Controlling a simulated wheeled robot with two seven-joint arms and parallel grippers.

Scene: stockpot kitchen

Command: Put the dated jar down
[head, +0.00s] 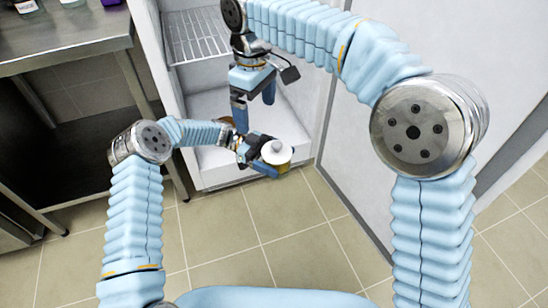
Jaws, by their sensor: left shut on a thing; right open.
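A jar (276,154) with a white lid and yellowish sides shows near the middle of the head view. My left gripper (262,158) is shut on it and holds it upright in front of the open fridge (222,168). No date label can be made out. My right gripper (254,98) is above and behind it, pointing down, with its fingers apart and nothing between them.
A wire shelf (197,36) spans the fridge's upper part; its white floor is partly hidden by my arms. The open white door (366,130) stands right. A steel table (60,38) with several containers at its far edge is left. Tiled floor (275,240) is clear.

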